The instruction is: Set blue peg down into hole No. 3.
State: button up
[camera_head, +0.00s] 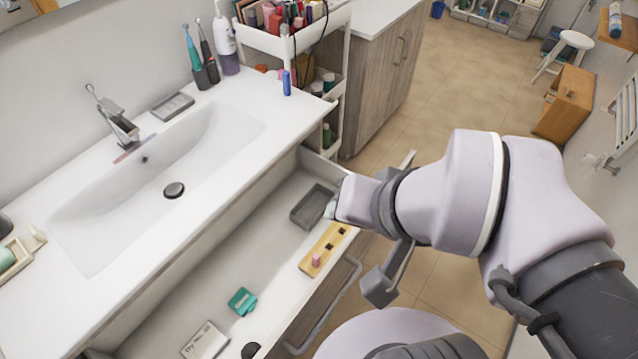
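The blue peg (287,83) appears to be the small blue cylinder standing upright on the right end of the white sink counter. A yellow board (307,267) lies in the open drawer, near its front right edge. A pink peg (316,261) stands at the board's near end, and two dark square holes show farther along it. Hole numbers are too small to read. My gripper (343,200) is over the drawer's right part, just beyond the board's far end and well away from the blue peg. My wrist hides its fingers, so its opening is unclear.
The open drawer (262,240) also holds a grey tray (313,206), a teal item (242,301) and a white box (204,341). A bottle (225,40) and toothbrush cup (206,75) stand left of the blue peg. A filled cart (262,38) is behind it.

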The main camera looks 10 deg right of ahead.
aim_at(332, 238)
jog(key=i+l+u, duration=0.35)
jog(key=l, duration=0.25)
jog(key=i+l+u, duration=0.15)
jog(key=l+u, duration=0.25)
jog(key=l, duration=0.25)
jog(key=i+l+u, duration=0.15)
jog(key=l+u, duration=0.2)
jog(key=l, duration=0.4)
jog(key=l+u, duration=0.35)
jog(key=l, duration=0.4)
jog(key=i+l+u, duration=1.05)
jog(key=l+u, duration=0.15)
jog(key=l, duration=0.15)
